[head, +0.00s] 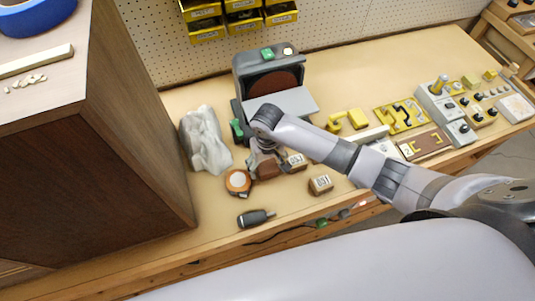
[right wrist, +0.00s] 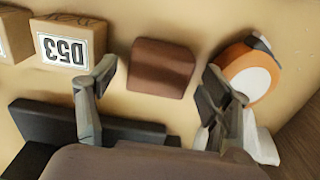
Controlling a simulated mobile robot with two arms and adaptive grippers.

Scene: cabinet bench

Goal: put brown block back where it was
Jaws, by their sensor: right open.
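The brown block (head: 268,169) stands on the bench in front of the grey machine, partly hidden by my right gripper (head: 263,160). In the right wrist view the brown block (right wrist: 162,67) is plain, dark reddish brown, with rounded edges. My right gripper (right wrist: 157,83) is open, one finger to each side of the block, with a visible gap on both sides. The block lies at or just beyond the fingertips; I cannot tell how deep it is between them. My left gripper is not in view.
A tan block labelled D53 (right wrist: 68,42) is close to the left finger, and another labelled block (head: 320,185) lies to the right. An orange-and-white round item (right wrist: 248,72) is close to the right finger. The grey machine (head: 310,98) stands behind. A dark-handled tool (head: 256,218) lies in front.

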